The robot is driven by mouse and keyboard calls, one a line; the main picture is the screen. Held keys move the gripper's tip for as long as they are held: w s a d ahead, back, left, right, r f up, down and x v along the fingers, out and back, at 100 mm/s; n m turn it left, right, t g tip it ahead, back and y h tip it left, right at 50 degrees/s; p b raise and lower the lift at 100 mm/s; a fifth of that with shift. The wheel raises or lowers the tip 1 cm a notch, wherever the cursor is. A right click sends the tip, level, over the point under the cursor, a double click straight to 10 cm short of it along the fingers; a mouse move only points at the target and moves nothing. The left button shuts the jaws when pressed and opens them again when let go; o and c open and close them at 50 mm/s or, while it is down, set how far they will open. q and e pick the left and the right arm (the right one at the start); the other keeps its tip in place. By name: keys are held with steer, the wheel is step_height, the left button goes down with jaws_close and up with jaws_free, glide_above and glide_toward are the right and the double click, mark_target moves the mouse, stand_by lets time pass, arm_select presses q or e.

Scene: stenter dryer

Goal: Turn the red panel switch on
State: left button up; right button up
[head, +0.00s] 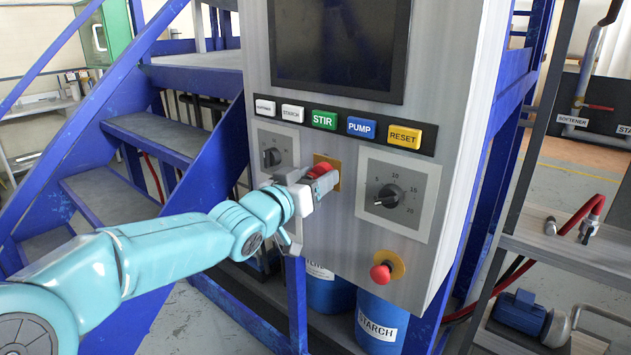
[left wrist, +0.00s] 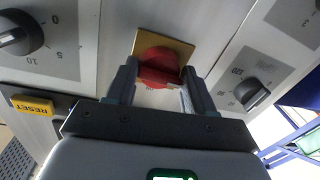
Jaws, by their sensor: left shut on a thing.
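The red panel switch (head: 320,170) sits on a small yellow plate in the middle of the grey control panel (head: 345,240), between two dials. In the left wrist view the red switch (left wrist: 158,68) stands between my two fingers, in front of its yellow plate (left wrist: 178,48). My left gripper (head: 308,184) is at the switch and shut on it, fingers on either side. The left gripper also shows in the left wrist view (left wrist: 158,88). Part of the switch is hidden by the fingers, and I cannot read its marks. My right gripper is not in view.
A dial (head: 388,197) is right of the switch and a smaller dial (head: 271,157) left. A red emergency button (head: 381,272) is below. Labelled buttons, including STIR (head: 324,120) and RESET (head: 404,137), line up above. Blue stairs (head: 130,140) stand at the left.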

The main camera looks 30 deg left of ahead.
arm_select(q)
steer(key=m+b, duration=0.2)
steer(key=b, duration=0.1)
steer(key=shift+f+m, duration=0.25)
steer(key=shift+m, duration=0.15)
steer(key=m+b, duration=0.2)
steer(key=m, duration=0.2)
steer(key=shift+m+t+b, duration=0.3)
steer(key=shift+m, duration=0.1)
steer(key=m+h+b, duration=0.1)
steer(key=m, duration=0.3)
steer(key=shift+d+f+m, duration=0.1)
steer(key=shift+m, duration=0.3)
steer(key=m+b, duration=0.1)
steer(key=m, duration=0.4)
steer(key=shift+s+f+m+h, duration=0.1)
steer(key=shift+m+h, duration=0.2)
steer(key=shift+m, duration=0.1)
steer(key=o, duration=1)
steer(key=shift+s, duration=0.1)
steer(key=shift+c, duration=0.2)
steer(key=shift+d+r, duration=0.1)
steer(key=shift+r, duration=0.1)
